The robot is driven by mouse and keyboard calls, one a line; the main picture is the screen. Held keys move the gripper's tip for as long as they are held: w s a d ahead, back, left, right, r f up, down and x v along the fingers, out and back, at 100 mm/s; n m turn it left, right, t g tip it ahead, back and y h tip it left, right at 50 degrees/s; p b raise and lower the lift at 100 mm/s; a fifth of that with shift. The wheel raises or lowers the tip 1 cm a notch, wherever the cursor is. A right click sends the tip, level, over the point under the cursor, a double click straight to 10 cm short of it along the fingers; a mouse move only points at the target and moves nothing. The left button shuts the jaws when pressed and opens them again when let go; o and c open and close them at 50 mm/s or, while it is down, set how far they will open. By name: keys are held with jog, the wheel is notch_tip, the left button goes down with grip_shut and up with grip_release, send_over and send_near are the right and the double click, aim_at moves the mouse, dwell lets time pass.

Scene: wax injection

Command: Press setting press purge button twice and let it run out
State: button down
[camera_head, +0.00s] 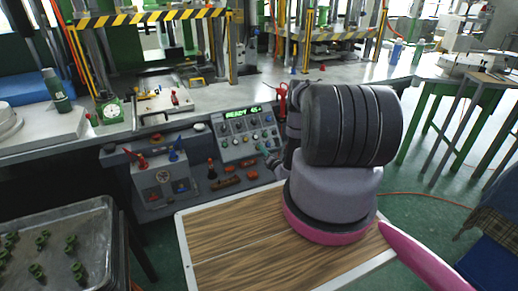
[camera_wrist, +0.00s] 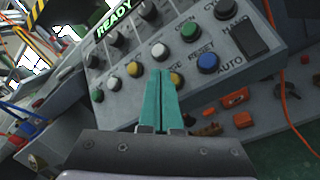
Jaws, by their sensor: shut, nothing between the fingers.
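The grey control panel (camera_head: 245,135) stands under the bench edge. Its lit green display (camera_head: 243,113) reads READY and a number. In the wrist view the panel (camera_wrist: 245,65) carries black knobs and several coloured buttons: a white one (camera_wrist: 158,50), a green one (camera_wrist: 188,30), a blue one (camera_wrist: 207,62) by the RESET label, and a yellow one (camera_wrist: 133,68). My gripper (camera_wrist: 161,73) is shut and empty, its teal fingers pointing at the panel. Another yellow button (camera_wrist: 176,79) lies just right of the fingertips, partly hidden. I cannot tell whether the fingers touch the panel or read the purge label.
A grey box with red and blue levers (camera_head: 160,180) stands left of the panel. Orange and red parts (camera_head: 228,181) lie below it. A wood-topped table (camera_head: 225,240) is in front, and a tray with green parts (camera_head: 80,220) is at left.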

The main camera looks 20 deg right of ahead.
jog(key=shift+w, duration=0.1)
dwell(0.7)
jog(key=shift+w+f, duration=0.25)
jog(key=shift+w+f, duration=0.25)
jog(key=shift+w, duration=0.05)
dwell(0.8)
jog(key=shift+s+r, duration=0.55)
jog(key=shift+s, duration=0.05)
dwell(0.3)
jog(key=shift+s+r, duration=0.8)
jog(key=shift+s, duration=0.2)
jog(key=shift+s+r, duration=0.8)
jog(key=shift+s, duration=0.15)
